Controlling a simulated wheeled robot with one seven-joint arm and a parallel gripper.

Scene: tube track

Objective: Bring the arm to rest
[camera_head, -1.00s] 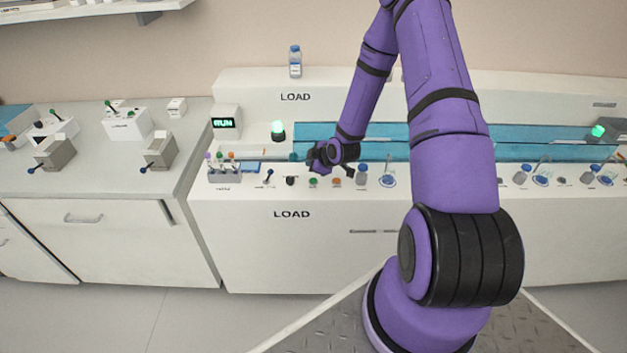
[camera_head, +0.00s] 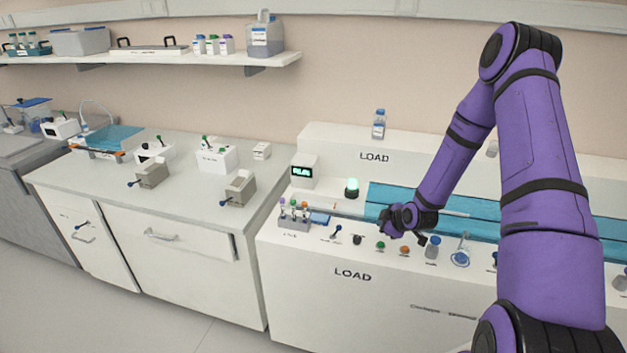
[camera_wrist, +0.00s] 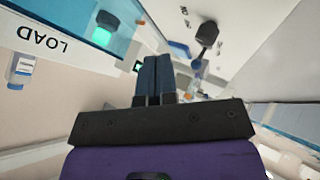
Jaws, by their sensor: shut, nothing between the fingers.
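My purple arm rises on the right of the head view and bends down toward the white LOAD machine. My gripper (camera_head: 387,221) hangs over the front part of that machine, above its row of buttons. In the wrist view the two dark fingers of my gripper (camera_wrist: 157,62) lie together with nothing between them. I cannot see the gripper touching anything.
A tube rack (camera_head: 294,221) stands to the left. A blue channel (camera_head: 490,222) runs behind. A bottle (camera_head: 379,124) stands on the back ledge.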

